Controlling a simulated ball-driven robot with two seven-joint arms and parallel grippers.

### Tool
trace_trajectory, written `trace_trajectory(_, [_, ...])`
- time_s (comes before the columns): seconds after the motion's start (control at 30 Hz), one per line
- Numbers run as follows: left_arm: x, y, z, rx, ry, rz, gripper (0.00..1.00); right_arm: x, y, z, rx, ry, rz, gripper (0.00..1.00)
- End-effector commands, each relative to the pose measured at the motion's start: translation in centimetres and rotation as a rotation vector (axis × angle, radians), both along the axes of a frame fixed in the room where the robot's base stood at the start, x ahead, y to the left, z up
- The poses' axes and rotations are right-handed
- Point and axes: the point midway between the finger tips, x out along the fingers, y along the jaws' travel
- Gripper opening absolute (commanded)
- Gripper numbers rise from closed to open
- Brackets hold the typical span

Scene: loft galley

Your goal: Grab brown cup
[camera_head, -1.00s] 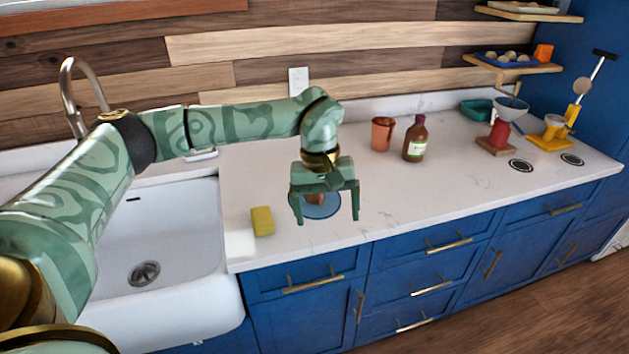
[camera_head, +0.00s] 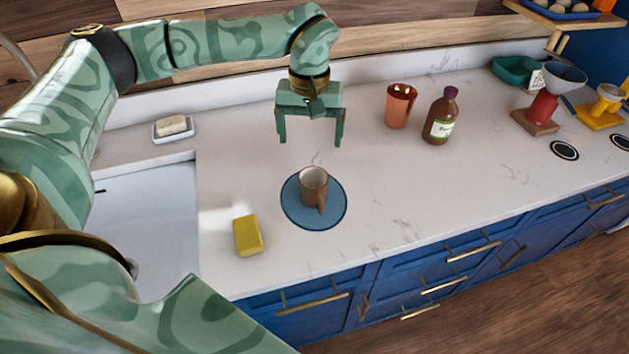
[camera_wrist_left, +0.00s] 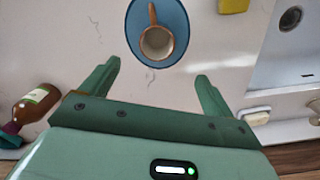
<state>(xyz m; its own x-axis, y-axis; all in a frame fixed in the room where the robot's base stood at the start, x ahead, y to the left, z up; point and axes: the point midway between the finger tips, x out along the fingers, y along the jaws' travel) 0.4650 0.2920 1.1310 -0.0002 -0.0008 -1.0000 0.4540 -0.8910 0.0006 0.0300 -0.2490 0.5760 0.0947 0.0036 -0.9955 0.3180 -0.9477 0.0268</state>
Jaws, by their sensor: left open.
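The brown cup (camera_head: 313,187) stands upright on a round blue mat (camera_head: 293,212) on the counter. Its handle faces the front edge. In the left wrist view the cup (camera_wrist_left: 157,43) sits on the mat (camera_wrist_left: 178,22) beyond the fingertips, its inside pale and seemingly empty. My left gripper (camera_head: 310,142) is open and empty, above the counter and behind the cup in the head view. Its two fingers (camera_wrist_left: 158,75) are spread and apart from the cup. My right gripper is not in view.
A yellow sponge (camera_head: 248,236) lies left of the mat. A copper tumbler (camera_head: 398,106) and a brown bottle (camera_head: 439,118) stand to the right. The sink (camera_head: 150,222) and a soap dish (camera_head: 174,131) are at left.

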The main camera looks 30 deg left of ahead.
Motion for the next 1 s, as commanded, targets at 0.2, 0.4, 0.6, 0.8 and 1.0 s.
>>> trace_trajectory(0.2, [-0.1, -0.1, -5.9, 0.0, 0.006, 0.001, 0.88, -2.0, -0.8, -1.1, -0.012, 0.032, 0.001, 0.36])
trace_trajectory(0.4, [-0.1, -0.1, -8.8, 0.0, 0.003, 0.0, 0.88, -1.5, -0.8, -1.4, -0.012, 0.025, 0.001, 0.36])
trace_trajectory(0.6, [-0.1, -0.3, -10.7, 0.0, 0.004, 0.0, 0.88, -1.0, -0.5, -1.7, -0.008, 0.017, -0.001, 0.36])
trace_trajectory(0.8, [0.0, -0.7, -13.9, 0.0, 0.004, 0.001, 0.88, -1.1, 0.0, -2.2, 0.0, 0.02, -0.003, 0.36])
trace_trajectory(1.0, [0.0, -0.6, -14.4, 0.0, 0.0, 0.0, 0.88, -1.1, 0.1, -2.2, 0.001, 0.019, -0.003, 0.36])
